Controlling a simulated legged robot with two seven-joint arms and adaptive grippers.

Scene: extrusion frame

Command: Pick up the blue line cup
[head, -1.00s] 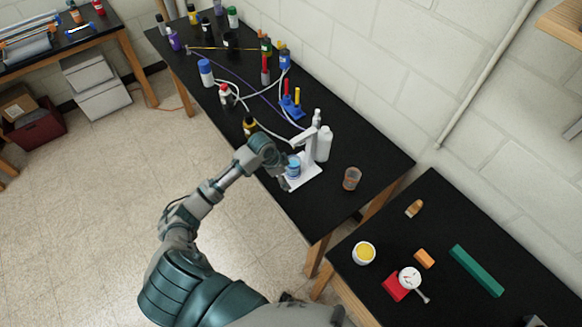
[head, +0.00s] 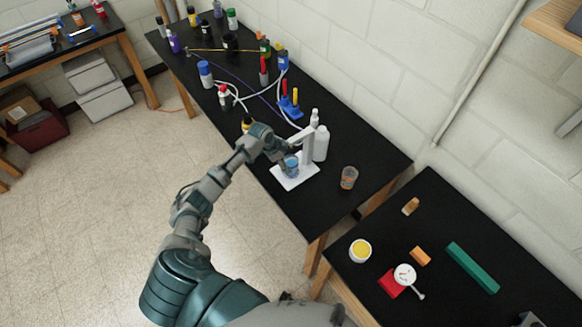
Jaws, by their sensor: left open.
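The blue line cup (head: 292,168) is a small cup with blue on it, standing on the base of a white stand (head: 306,170) near the front edge of the black table. My left gripper (head: 284,161) is open at the left side of the cup, close to it. Its fingers and wrist partly cover the cup, and I cannot tell whether they touch it. My right gripper is not in view.
White bottles (head: 320,143) stand just behind the stand. Tubing and several bottles fill the table further back. A second black table (head: 440,215) holds small items.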

